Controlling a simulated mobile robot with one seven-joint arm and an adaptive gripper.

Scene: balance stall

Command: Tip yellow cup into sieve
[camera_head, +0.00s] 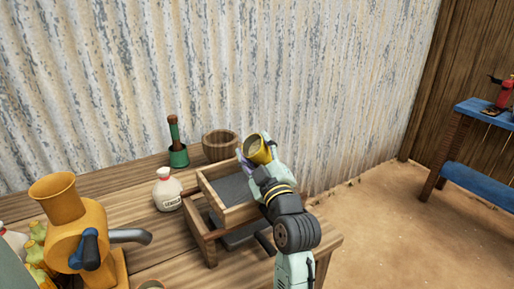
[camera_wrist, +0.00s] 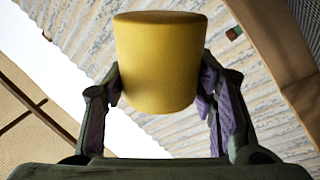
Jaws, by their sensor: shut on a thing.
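The yellow cup (camera_head: 257,150) is held in my gripper (camera_head: 249,160), above the back right part of the wooden sieve. In the wrist view the cup (camera_wrist: 158,62) sits between both fingers of my gripper (camera_wrist: 160,88), which press on its sides. In the head view the cup is tilted, with its mouth partly showing; I cannot make out what is inside. The sieve (camera_head: 207,189) is a square wooden frame with a dark mesh, raised on a wooden stand on the table. My arm hides the sieve's right side.
An orange grinder (camera_head: 75,230) stands at the front left. A corrugated wall (camera_head: 230,70) rises behind.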

